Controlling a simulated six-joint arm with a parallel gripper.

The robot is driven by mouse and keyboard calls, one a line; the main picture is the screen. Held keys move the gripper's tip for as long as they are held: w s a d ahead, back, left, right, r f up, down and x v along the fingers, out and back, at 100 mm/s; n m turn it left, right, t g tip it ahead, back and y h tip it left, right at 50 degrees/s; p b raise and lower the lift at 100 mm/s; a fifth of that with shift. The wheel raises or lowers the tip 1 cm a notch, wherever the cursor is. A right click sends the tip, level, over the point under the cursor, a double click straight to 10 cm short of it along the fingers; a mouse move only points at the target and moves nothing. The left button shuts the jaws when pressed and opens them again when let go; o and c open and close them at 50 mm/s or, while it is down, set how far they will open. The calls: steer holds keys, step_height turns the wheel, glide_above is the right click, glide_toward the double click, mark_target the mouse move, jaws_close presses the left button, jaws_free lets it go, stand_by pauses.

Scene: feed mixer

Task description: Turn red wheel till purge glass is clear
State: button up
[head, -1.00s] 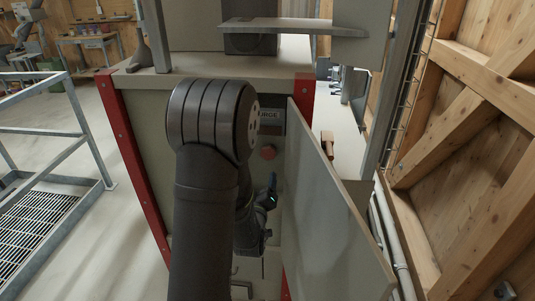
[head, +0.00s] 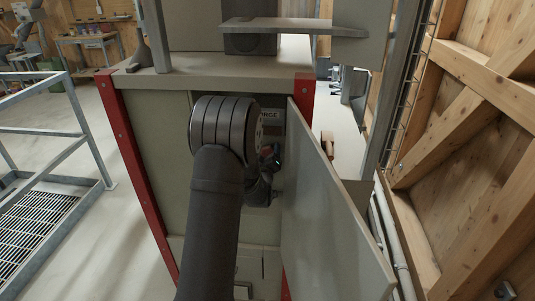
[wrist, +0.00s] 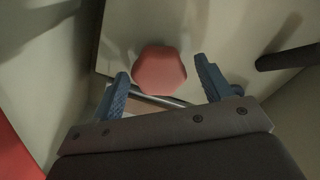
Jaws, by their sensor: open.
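The red wheel (wrist: 159,72) is a small rounded, many-sided knob on a pale panel in the wrist view. In the head view my arm covers most or all of it. My gripper (wrist: 165,88) is open, with one blue fingertip on each lower side of the wheel; I cannot tell whether either touches it. In the head view my gripper (head: 268,158) is inside the cabinet recess, partly hidden by my arm. A partly covered label (head: 268,116) reading "RGE" is above it. I cannot make out the purge glass.
An open grey door (head: 335,210) stands close to the right of my arm. The cabinet has red corner posts (head: 135,170). In the wrist view a metal rod (wrist: 160,101) runs below the wheel and a dark bar (wrist: 288,57) is at right.

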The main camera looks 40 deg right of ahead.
steer(key=shift+w+d, duration=0.35)
steer(key=shift+w, duration=0.05)
steer(key=c, duration=1)
steer(key=shift+o, duration=0.2)
steer(key=shift+m, duration=0.4)
